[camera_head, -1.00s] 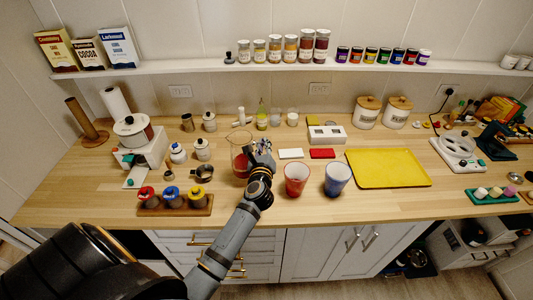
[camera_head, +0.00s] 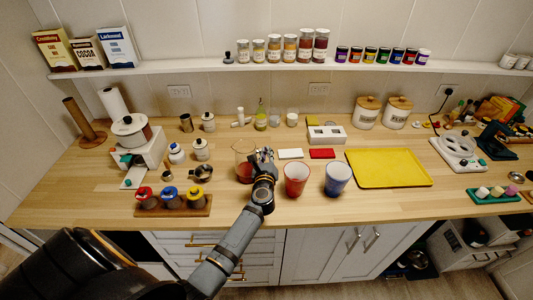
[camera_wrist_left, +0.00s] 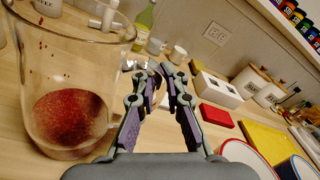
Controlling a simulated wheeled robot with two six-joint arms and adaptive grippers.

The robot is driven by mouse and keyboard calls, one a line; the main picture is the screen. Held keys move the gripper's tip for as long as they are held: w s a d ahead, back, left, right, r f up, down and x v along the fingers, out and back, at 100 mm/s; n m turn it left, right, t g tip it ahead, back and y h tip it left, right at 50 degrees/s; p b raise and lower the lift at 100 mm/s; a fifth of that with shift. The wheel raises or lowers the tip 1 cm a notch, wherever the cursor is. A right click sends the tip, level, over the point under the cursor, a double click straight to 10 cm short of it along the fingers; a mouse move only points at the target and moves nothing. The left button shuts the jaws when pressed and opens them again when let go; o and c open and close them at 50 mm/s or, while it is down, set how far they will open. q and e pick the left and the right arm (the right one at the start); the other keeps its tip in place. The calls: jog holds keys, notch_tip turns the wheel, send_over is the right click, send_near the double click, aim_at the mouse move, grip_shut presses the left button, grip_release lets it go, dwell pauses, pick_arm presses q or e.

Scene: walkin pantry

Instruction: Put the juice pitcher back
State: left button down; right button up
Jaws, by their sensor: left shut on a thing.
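The juice pitcher (camera_head: 244,167) is clear glass with red juice low inside. It stands upright at the middle of the counter; I cannot tell whether its base touches the wood. It fills the left of the left wrist view (camera_wrist_left: 68,110). My left gripper (camera_head: 265,155) is at its right side, shut on it at the handle side; the exact grip is hard to see. The fingers also show in the left wrist view (camera_wrist_left: 167,70). My right gripper is not in view.
A red cup (camera_head: 296,180) and a blue cup (camera_head: 337,179) stand close right of the gripper. A yellow tray (camera_head: 389,168) lies farther right. A rack of coloured-lid jars (camera_head: 173,210) and a small metal pot (camera_head: 204,173) are left. Bare wood lies in front of the pitcher.

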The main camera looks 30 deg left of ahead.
pick_arm(q)
jog(key=c, duration=1.4)
grip_release()
jog(key=shift+r, duration=0.15)
jog(key=shift+s+d+p, duration=0.2)
jog(key=shift+s+p, duration=0.1)
jog(key=shift+s, duration=0.05)
jog(key=v, duration=1.1)
jog(key=shift+s+d+b, duration=0.1)
jog(key=shift+d+b, duration=0.05)
jog(key=shift+b, duration=0.2)
